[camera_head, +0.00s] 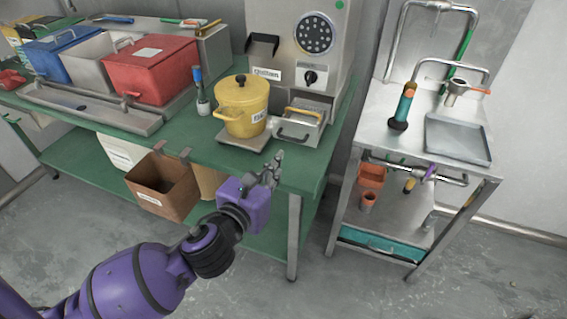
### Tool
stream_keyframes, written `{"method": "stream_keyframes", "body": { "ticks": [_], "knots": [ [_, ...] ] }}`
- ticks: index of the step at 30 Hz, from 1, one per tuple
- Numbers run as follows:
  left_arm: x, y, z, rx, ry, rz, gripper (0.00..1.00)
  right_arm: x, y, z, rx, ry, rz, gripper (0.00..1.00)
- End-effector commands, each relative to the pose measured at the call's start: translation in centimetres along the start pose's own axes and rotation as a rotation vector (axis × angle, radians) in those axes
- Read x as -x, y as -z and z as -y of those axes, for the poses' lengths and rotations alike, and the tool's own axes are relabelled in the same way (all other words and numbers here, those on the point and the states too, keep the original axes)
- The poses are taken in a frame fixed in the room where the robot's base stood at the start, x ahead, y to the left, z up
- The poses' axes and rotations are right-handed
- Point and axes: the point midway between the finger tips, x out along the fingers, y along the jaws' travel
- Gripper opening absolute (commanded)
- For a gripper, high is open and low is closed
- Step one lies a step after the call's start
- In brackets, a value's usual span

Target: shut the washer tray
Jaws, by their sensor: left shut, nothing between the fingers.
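A metal tray with a curved handle (297,130) sticks out from the base of the grey machine (300,45) on the green table. It looks pulled out, and I cannot read a label naming it the washer tray. My left gripper (274,166) is shut and empty, in front of and below this tray, by the table's front edge. I cannot tell whether it touches anything. A teal drawer (378,243) sits low in the metal stand at the right; it looks shut. My right gripper is out of view.
A yellow pot (242,106) stands on a flat plate just left of the tray. Red (152,68) and blue (66,53) bins stand at the left of the green table (175,130). A brown box (163,186) sits below. Open floor separates table and stand.

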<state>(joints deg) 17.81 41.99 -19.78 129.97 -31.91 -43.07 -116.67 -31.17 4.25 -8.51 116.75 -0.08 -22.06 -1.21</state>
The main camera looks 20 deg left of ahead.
Motion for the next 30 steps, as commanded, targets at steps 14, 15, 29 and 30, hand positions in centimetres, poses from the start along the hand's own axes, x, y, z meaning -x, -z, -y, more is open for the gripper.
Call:
{"method": "stream_keyframes", "body": {
  "ticks": [14,15,29,30],
  "knots": [
    [-5.1,1.8,-1.9,0.027,-0.057,-0.049,0.0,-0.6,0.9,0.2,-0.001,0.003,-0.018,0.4],
    [-6.0,1.9,-1.9,0.026,-0.058,-0.049,0.0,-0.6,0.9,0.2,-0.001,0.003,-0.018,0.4],
    [-13.0,2.3,-2.3,0.025,-0.055,-0.05,0.0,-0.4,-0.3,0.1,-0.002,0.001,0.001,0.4],
    [-13.2,2.3,-2.3,0.025,-0.055,-0.05,0.0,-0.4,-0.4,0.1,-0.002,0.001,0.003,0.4]
  ]
}}
